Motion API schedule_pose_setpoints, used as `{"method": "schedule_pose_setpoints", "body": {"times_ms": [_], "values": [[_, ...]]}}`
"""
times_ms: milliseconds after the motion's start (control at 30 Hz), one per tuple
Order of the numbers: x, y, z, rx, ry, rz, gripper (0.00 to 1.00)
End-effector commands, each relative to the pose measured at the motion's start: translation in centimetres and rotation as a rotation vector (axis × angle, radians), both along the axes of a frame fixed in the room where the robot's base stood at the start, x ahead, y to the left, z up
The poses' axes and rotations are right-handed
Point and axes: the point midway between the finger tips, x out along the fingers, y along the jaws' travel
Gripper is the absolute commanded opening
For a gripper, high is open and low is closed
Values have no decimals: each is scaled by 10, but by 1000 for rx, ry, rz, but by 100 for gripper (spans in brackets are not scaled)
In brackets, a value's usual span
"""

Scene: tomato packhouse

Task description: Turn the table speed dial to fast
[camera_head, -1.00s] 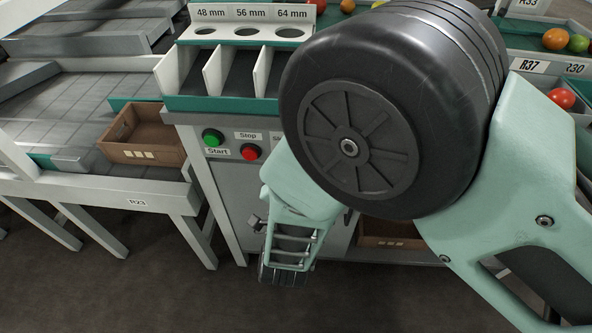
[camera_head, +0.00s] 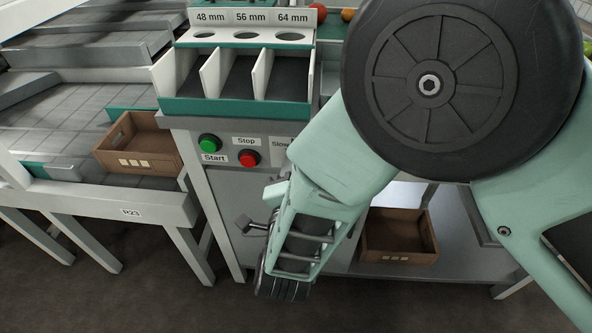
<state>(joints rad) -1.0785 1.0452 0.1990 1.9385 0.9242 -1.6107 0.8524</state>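The control panel (camera_head: 228,178) on the front of the grey sorting table has a green Start button (camera_head: 209,142) and a red Stop button (camera_head: 248,158). To their right a label reading "Slow" (camera_head: 281,144) is partly visible. The speed dial and any "fast" marking are hidden behind my pale green arm. My gripper (camera_head: 256,208) is at the lower end of the arm, below the Stop button in the picture.
A sizing rack (camera_head: 240,106) with 48, 56 and 64 mm holes stands above the panel. A brown crate (camera_head: 140,160) sits on the left table, marked R23. Another brown crate (camera_head: 400,245) is on the lower shelf. Floor is open in front.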

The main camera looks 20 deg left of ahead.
Motion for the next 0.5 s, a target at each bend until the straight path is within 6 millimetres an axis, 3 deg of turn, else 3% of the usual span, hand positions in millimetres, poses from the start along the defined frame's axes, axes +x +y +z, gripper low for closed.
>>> {"method": "schedule_pose_setpoints", "body": {"times_ms": [167, 200, 233, 500], "values": [[-1, 0, -1, 0, 3, 2, 14], [-1, 0, -1, 0, 3, 1, 48], [-1, 0, -1, 0, 3, 1, 57], [-1, 0, 0, 0, 1, 0, 59]]}}
